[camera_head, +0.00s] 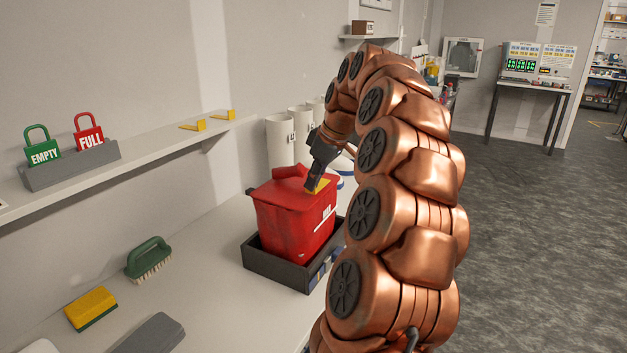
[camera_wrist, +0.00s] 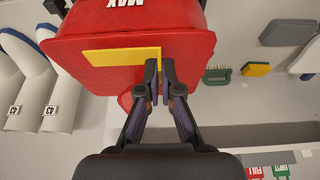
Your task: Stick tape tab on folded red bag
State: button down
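The red bag (camera_head: 292,225) has its top folded over and sits upright in a black tray (camera_head: 262,262) on the bench. In the wrist view the red bag (camera_wrist: 100,25) fills the upper middle, its MAX print upside down. A yellow tape tab (camera_wrist: 110,57) lies against or very close to the bag near its top edge; full contact is unclear. It is bent into an L, and its short leg stands between my fingertips. My gripper (camera_wrist: 160,68) is closed on that leg. In the head view my gripper (camera_head: 313,183) is at the bag's top right, partly covering the tab.
More yellow tabs (camera_head: 194,125) sit on the shelf edge. The shelf also holds EMPTY (camera_head: 42,150) and FULL (camera_head: 90,138) tags. A green brush (camera_head: 149,257) and yellow sponge (camera_head: 91,308) lie on the bench. White cylinders (camera_head: 280,142) stand behind the bag.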

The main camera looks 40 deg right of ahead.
jog(key=shift+f+b, duration=0.5)
jog(key=shift+f, duration=0.2)
dwell(1.3)
jog(key=c, duration=1.8)
grip_release()
jog(key=o, duration=0.6)
jog(key=shift+c, duration=0.2)
jog(key=shift+r, duration=0.1)
jog(key=shift+r, duration=0.15)
jog(key=v, duration=0.7)
jog(key=shift+s, duration=0.1)
